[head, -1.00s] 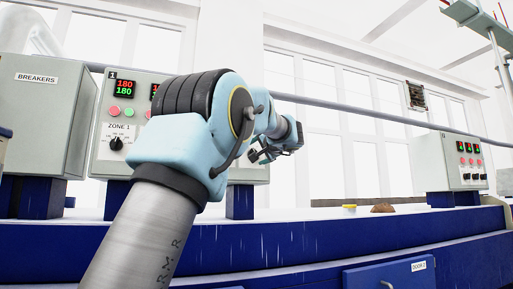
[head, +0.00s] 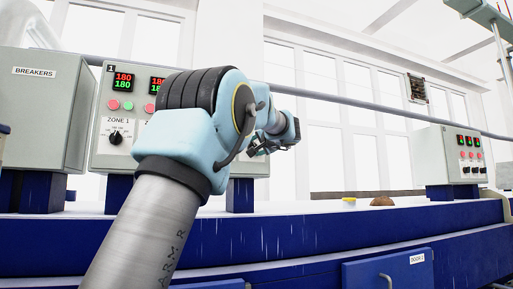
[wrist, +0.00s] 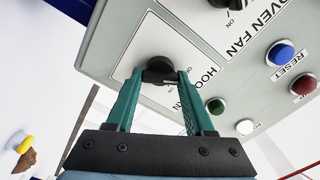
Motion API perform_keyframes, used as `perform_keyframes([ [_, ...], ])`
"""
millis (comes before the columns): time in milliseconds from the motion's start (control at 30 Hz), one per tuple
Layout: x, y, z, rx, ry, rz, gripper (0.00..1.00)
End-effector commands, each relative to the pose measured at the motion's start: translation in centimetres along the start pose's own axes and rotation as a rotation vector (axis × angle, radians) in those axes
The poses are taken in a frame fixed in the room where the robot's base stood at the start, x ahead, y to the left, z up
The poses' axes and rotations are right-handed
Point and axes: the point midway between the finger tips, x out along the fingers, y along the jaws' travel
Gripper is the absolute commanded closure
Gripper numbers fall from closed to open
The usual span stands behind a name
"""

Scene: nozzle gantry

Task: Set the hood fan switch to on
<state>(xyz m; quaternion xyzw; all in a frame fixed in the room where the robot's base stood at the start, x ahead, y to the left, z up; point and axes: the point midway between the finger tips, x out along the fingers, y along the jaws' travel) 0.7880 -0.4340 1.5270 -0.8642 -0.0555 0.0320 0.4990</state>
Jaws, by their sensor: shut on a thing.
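The hood fan switch (wrist: 159,69) is a black rotary knob on a white plate lettered "HOO…" in the wrist view; the rest of its label is hidden. The teal fingers of my gripper (wrist: 160,77) are shut on the knob, one on each side. I cannot tell clearly which position the knob points to. In the head view my gripper (head: 263,146) is small, at the right edge of the Zone 1 panel (head: 101,150), and my arm hides the switch.
A black oven fan knob (wrist: 219,3) sits beside the hood fan plate. Blue (wrist: 281,53), red (wrist: 304,85), green (wrist: 216,106) and white (wrist: 247,127) buttons are close by. A breakers box (head: 40,120) stands left; another panel (head: 450,160) stands right.

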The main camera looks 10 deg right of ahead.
Motion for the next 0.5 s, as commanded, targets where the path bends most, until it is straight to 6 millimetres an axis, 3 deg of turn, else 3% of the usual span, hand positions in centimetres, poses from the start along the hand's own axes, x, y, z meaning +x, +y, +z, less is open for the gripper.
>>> perform_keyframes([
  [33,-0.01,0.03,0.00,0.000,0.000,0.001,0.81],
  [200,-0.01,0.04,0.00,0.000,0.000,0.001,1.00],
  [500,-0.02,0.10,-0.01,0.029,0.000,0.001,1.00],
])
